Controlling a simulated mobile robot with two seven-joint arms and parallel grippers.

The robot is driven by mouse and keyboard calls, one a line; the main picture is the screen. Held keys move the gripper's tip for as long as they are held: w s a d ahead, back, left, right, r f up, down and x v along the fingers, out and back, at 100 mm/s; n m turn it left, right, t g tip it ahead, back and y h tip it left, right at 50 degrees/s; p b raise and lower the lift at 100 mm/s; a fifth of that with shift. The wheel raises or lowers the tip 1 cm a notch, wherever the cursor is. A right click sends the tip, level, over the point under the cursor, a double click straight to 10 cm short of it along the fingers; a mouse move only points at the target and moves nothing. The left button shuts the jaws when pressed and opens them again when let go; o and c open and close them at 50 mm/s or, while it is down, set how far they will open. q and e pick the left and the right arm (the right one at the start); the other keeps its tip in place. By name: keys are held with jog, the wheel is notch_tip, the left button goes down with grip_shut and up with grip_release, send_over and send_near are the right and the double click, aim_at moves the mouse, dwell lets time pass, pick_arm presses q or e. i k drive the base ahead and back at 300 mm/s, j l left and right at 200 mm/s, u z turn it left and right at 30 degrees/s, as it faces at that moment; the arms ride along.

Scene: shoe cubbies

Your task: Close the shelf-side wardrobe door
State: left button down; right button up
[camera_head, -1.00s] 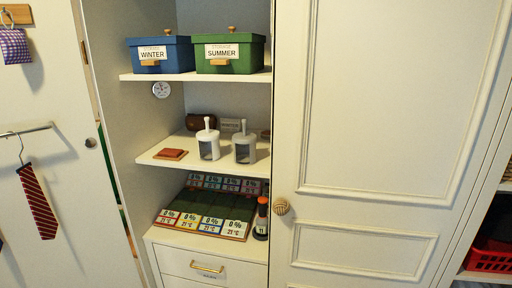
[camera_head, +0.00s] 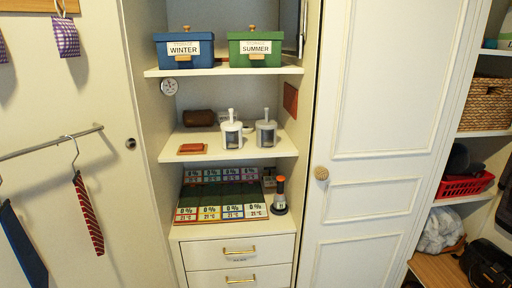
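A white panelled wardrobe door (camera_head: 385,120) with a round woven-looking knob (camera_head: 321,173) stands right of the open shelf compartment. Its left edge runs beside the compartment's right inner wall; I cannot tell how far it is swung. A flat white panel (camera_head: 90,200) at the left carries a metal rail (camera_head: 50,142) with hanging ties; it looks like the inner face of an open door. The shelf compartment between them is uncovered. Neither of my grippers is in view.
The shelves hold a blue WINTER box (camera_head: 184,50), a green SUMMER box (camera_head: 255,49), two white canisters and a card board (camera_head: 222,195). Drawers (camera_head: 239,252) are below. At right, open shelves hold a wicker basket (camera_head: 486,105) and a red basket (camera_head: 464,186).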

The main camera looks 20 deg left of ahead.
aim_at(45, 97)
jog(key=k+j+z, duration=0.15)
jog(key=j, duration=0.3)
jog(key=k+j+z, duration=0.1)
jog(key=k+j, duration=0.2)
jog(key=j, duration=0.15)
jog(key=k+j+z, duration=0.15)
jog(key=j, duration=0.25)
jog(key=k+j+z, duration=0.15)
jog(key=k+j, duration=0.15)
jog(key=j+z, duration=0.1)
jog(key=j, duration=0.3)
jog(key=k+j+z, duration=0.1)
jog(key=j, duration=0.3)
jog(key=k+j+z, duration=0.1)
jog(key=j, duration=0.3)
jog(key=k+j+z, duration=0.1)
jog(key=j, duration=0.25)
jog(key=k+j+z, duration=0.1)
jog(key=j, duration=0.3)
jog(key=k+j+z, duration=0.1)
jog(key=j, duration=0.25)
jog(key=j+z, duration=0.1)
jog(key=j, duration=0.7)
